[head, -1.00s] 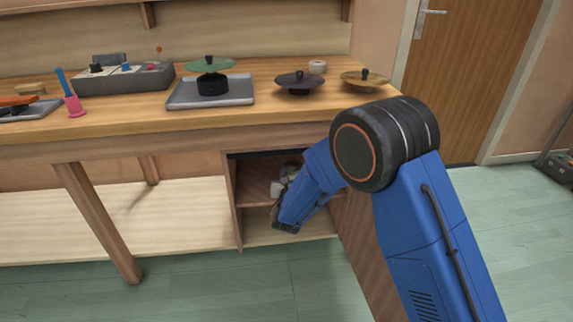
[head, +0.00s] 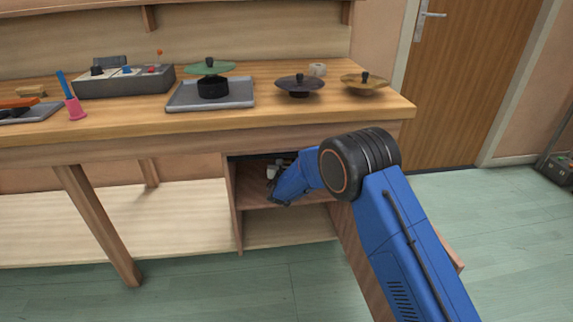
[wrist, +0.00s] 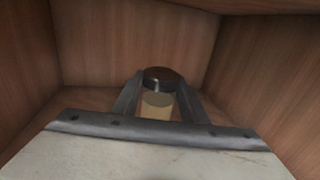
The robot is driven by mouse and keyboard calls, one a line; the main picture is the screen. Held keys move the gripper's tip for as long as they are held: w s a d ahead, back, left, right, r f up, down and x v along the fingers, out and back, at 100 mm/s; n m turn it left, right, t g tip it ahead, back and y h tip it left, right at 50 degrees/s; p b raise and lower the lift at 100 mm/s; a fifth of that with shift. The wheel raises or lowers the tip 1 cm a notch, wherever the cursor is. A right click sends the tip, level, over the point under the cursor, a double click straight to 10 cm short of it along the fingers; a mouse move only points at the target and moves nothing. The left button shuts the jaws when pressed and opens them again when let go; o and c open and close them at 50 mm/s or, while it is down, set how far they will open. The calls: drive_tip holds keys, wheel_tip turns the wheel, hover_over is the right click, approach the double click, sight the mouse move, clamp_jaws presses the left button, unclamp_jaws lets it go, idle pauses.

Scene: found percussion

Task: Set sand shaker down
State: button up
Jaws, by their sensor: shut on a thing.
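The sand shaker (wrist: 159,106) shows in the wrist view as a small tan cylinder with a dark cap. It stands between the two fingers of my gripper (wrist: 160,94), which is shut on it. In the head view my gripper (head: 277,172) reaches into the upper compartment of the open cabinet (head: 239,205) under the bench, above its inner shelf (head: 250,202). My arm hides much of the compartment there. I cannot tell whether the shaker's base touches the shelf.
Wooden side and back walls close in around my gripper. The lower compartment (head: 285,228) looks empty.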

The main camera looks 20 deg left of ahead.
sight(287, 162)
drive_tip(key=shift+f, duration=1.9)
drive_tip(key=shift+w+a+f, duration=0.1)
drive_tip(key=shift+w+f, duration=0.1)
drive_tip(key=shift+f, duration=0.1)
drive_tip(key=shift+f, duration=0.1)
drive_tip(key=o, duration=1.3)
drive_tip(key=shift+f, duration=0.1)
drive_tip(key=shift+s+r, duration=0.2)
drive_tip(key=shift+s, duration=0.05)
drive_tip(key=v, duration=1.1)
drive_tip(key=shift+s, duration=0.3)
